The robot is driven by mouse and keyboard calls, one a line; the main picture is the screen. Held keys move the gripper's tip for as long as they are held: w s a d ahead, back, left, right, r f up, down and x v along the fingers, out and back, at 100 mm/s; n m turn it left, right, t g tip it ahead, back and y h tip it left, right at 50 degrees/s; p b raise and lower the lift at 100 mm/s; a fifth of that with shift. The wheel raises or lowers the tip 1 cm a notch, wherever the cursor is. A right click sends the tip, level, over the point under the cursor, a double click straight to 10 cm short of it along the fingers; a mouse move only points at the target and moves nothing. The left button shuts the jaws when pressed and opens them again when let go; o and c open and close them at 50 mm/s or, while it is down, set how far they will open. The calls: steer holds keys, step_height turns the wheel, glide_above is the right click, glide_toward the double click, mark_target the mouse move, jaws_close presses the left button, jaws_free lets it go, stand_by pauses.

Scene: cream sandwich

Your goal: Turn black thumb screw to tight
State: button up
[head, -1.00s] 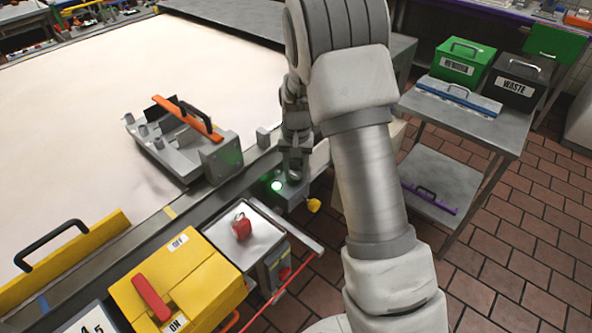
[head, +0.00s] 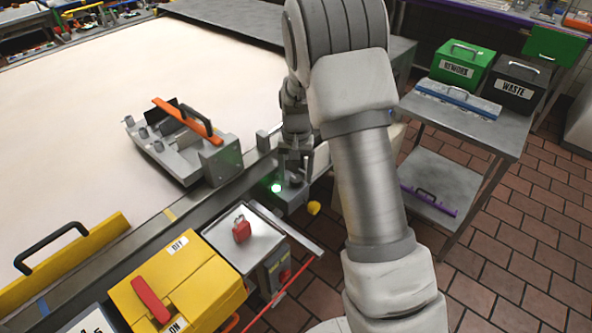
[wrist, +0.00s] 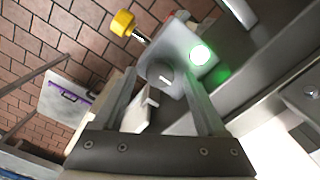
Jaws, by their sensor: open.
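A round dark grey knob with a pale mark, which looks like the black thumb screw (wrist: 160,72), sits on a grey block (wrist: 184,45) in the wrist view. The block also shows in the head view (head: 291,203), beside a lit green lamp. My gripper (head: 295,176) is over this block. In the wrist view my gripper (wrist: 161,82) is open, its two fingers apart on either side of the knob. I see no clear contact with the knob. The words or marks for its setting cannot be read.
A yellow knob (wrist: 122,23) sticks out from the block's side on a threaded stem. A grey fixture with an orange bar (head: 187,118) stands to the left. A red-handled tray top (head: 252,252) and a yellow box (head: 200,285) are nearer. A rail (head: 190,212) runs alongside.

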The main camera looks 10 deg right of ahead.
mark_target(296, 178)
step_height(296, 178, up, 18)
steer(key=p, duration=0.1)
steer(key=shift+f+p, duration=0.25)
steer(key=shift+p, duration=0.05)
steer(key=s+r+n+t, duration=0.15)
steer(key=s+r, duration=0.35)
steer(key=s, duration=0.5)
steer(key=s+r+n+t, duration=0.1)
steer(key=s+r+t, duration=0.1)
steer(key=s+r, duration=0.55)
steer(key=s+f+n+t, duration=0.1)
steer(key=s+f+t, duration=0.1)
steer(key=s, duration=0.8)
steer(key=shift+f+n, duration=0.35)
steer(key=shift+f, duration=0.3)
steer(key=c, duration=0.4)
steer(key=shift+a, duration=0.15)
steer(key=shift+a, duration=0.1)
